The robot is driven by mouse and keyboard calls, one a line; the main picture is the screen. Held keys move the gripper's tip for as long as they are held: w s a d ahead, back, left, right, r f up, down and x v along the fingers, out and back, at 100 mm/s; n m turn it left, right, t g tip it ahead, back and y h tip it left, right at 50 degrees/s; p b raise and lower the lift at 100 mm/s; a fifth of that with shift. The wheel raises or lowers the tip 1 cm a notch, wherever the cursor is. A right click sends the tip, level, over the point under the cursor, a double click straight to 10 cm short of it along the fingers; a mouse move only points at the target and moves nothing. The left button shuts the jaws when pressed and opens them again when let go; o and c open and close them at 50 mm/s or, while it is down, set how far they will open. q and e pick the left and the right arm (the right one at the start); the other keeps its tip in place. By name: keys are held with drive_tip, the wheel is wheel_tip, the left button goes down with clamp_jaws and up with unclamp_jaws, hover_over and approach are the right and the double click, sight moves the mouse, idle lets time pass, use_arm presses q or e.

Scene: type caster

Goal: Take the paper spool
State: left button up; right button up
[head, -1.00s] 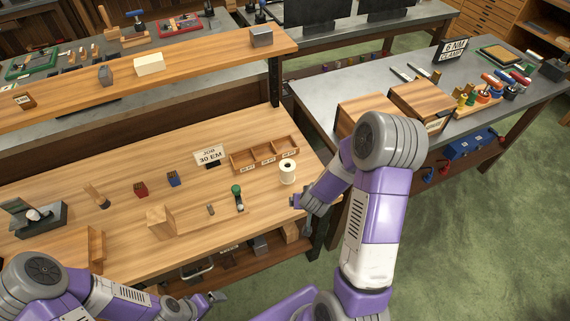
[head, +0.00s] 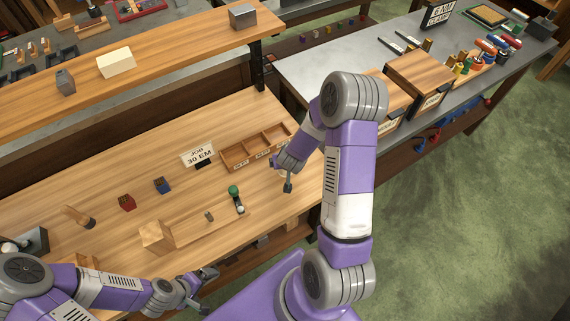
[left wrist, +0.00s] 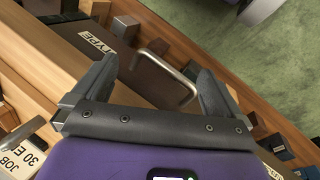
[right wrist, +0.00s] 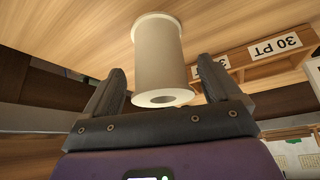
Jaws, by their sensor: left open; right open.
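The white paper spool (right wrist: 158,50) stands on the wooden bench top. In the right wrist view it is large, just ahead of and between the tips of my right gripper (right wrist: 162,80), with its open round end toward me. The fingers are open and do not appear closed on it. In the head view my right gripper (head: 281,175) is at the spool's place and hides most of it. My left gripper (head: 206,289) is open and empty by the bench's front edge.
A compartmented wooden tray (head: 232,157) and a sign reading JOB 30 EM (head: 198,153) stand behind the spool. A small green-knobbed tool (head: 236,195) lies left of the right gripper. Wooden cases (head: 420,75) stand on the grey bench at right.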

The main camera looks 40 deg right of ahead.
drive_tip(key=x, duration=0.2)
drive_tip(key=shift+w+f, duration=0.15)
drive_tip(key=shift+f, duration=0.1)
drive_tip(key=c, duration=1)
drive_tip(key=shift+r, duration=0.15)
